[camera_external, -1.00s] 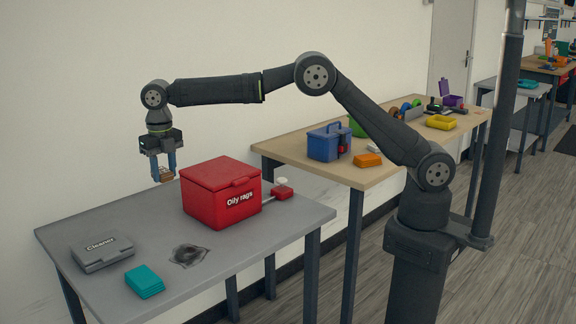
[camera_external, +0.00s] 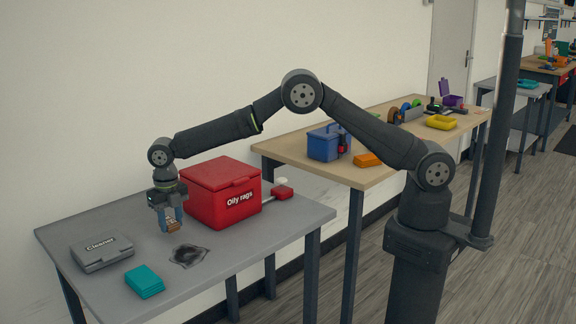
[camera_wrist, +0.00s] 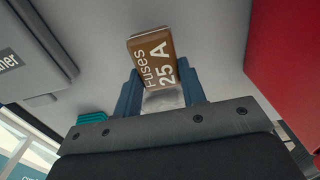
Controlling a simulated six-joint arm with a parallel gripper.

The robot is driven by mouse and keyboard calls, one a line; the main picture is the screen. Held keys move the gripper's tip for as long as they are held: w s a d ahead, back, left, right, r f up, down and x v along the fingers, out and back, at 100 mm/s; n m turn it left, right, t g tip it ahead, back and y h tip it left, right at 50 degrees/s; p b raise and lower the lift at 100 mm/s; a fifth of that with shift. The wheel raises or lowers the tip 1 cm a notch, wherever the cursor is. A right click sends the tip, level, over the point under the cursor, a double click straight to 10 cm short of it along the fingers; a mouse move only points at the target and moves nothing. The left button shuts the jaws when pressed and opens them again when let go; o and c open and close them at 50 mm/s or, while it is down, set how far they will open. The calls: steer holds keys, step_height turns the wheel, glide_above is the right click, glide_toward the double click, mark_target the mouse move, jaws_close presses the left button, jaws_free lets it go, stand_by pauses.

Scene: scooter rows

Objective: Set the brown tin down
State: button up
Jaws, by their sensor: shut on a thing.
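The brown tin (camera_wrist: 153,55) carries the white words "Fuses 25 A" in the wrist view. My gripper (camera_wrist: 160,88) is shut on it, with a blue finger on each side. In the external view my gripper (camera_external: 172,222) points down over the grey table (camera_external: 230,258), between the grey Cleaner case and the red box. The tin (camera_external: 171,226) shows small and partly covered between the fingers there. It looks low over the table; I cannot tell whether it touches the top.
The red "Oily rags" box (camera_external: 222,195) stands close on the right. The grey Cleaner case (camera_external: 101,253) lies to the left and a teal box (camera_external: 144,281) at the front.

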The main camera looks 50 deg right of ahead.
mark_target(171, 222)
steer(key=shift+f, duration=1.45)
steer(key=shift+f, duration=0.1)
steer(key=o, duration=1)
step_height(171, 222, up, 12)
steer(key=shift+r, duration=0.15)
step_height(171, 222, down, 13)
steer(key=shift+r, duration=2.3)
